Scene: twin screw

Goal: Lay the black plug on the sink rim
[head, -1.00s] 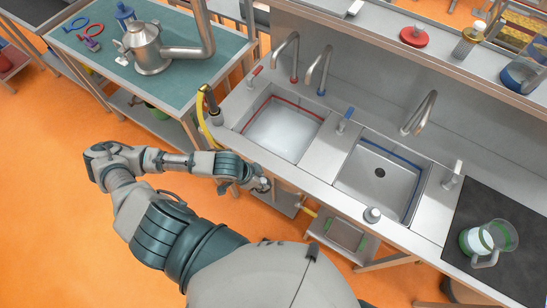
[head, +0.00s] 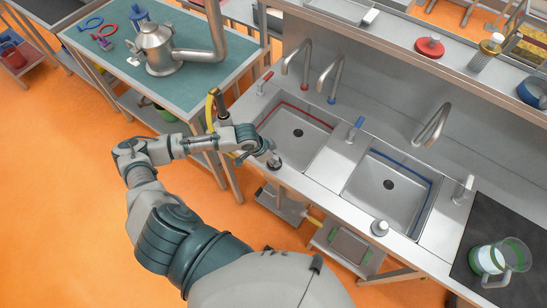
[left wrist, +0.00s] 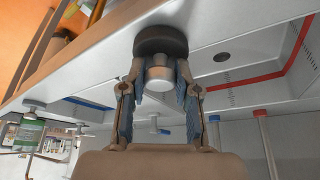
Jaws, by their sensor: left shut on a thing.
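The black plug (head: 275,164) is at the front rim of the left sink in the head view. In the left wrist view it is a dark disc (left wrist: 160,40) with a pale metal knob. My left gripper (head: 269,155) is shut on the knob; the fingers (left wrist: 160,85) stand on either side of it. The disc is over or against the sink rim (head: 320,190); I cannot tell whether it touches. The left basin (head: 307,137) has an open drain hole (head: 298,132). My right gripper is not in view.
The right basin (head: 387,187) lies beside it, with a grey knob-like piece (head: 379,228) on the front rim. Taps (head: 328,78) stand behind. A yellow hose (head: 210,105) is left of the sink. A green-marked jug (head: 500,257) stands on the dark mat at right.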

